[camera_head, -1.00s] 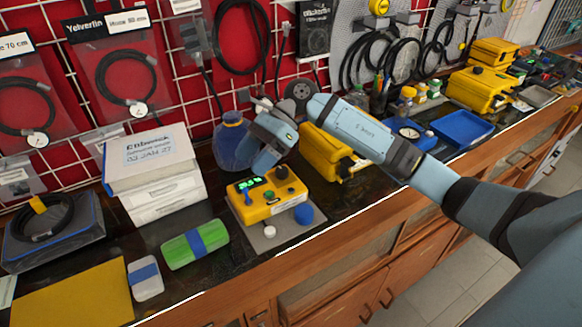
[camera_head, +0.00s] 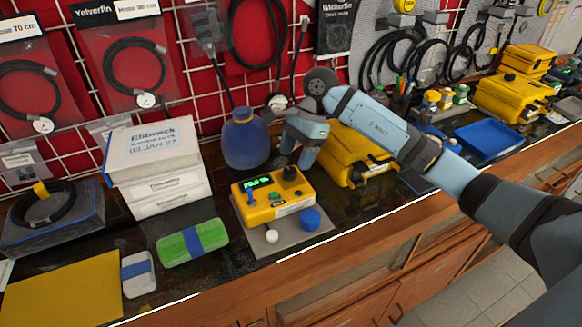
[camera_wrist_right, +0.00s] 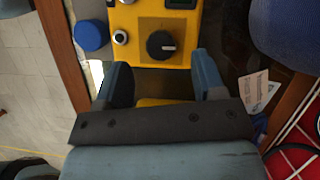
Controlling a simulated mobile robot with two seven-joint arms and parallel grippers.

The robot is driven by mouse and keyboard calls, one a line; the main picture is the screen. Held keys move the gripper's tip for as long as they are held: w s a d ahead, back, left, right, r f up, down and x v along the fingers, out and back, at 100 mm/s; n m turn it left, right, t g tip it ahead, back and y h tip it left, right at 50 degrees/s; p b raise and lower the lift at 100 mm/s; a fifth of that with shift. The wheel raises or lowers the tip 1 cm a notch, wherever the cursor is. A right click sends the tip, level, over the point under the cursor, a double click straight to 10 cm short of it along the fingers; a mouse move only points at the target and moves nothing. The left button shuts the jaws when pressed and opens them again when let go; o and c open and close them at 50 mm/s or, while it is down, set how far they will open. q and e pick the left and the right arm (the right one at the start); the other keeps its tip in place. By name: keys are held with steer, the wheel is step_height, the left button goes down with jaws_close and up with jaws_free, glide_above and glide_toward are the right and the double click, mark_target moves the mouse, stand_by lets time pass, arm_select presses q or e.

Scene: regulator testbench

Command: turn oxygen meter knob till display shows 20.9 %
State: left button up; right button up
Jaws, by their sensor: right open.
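The yellow oxygen meter (camera_head: 271,197) sits on a grey plate on the dark bench. Its green display (camera_head: 258,184) is lit, but the digits are too small to read surely. Its black knob (camera_head: 290,173) is at the back right of its top face; in the right wrist view the knob (camera_wrist_right: 161,44) shows a pale pointer mark. My right gripper (camera_head: 295,159) is just behind and above the knob. In the right wrist view its two fingers (camera_wrist_right: 160,82) are apart, with the knob beyond their tips and nothing between them. My left gripper is not in view.
A blue round flask (camera_head: 245,140) stands close behind the meter. A yellow case (camera_head: 358,160) is to its right, and white boxes (camera_head: 158,170) and a green block (camera_head: 192,243) are to its left. A blue cap (camera_head: 310,218) lies in front.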

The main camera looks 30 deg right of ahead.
mark_target(290, 171)
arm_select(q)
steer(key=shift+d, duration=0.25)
arm_select(e)
steer(key=shift+x, duration=2.05)
steer(key=c, duration=0.9)
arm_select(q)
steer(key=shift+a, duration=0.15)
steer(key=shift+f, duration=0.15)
arm_select(e)
steer(key=shift+m+t+b, duration=0.4)
steer(key=shift+m, duration=0.6)
steer(key=m+t, duration=0.1)
steer(key=m, duration=0.2)
steer(key=shift+b, duration=0.35)
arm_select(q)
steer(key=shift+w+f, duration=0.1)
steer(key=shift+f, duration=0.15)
arm_select(e)
steer(key=shift+s+m+t+h, duration=0.1)
steer(key=shift+m+t+h, duration=0.3)
steer(key=shift+m, duration=0.9)
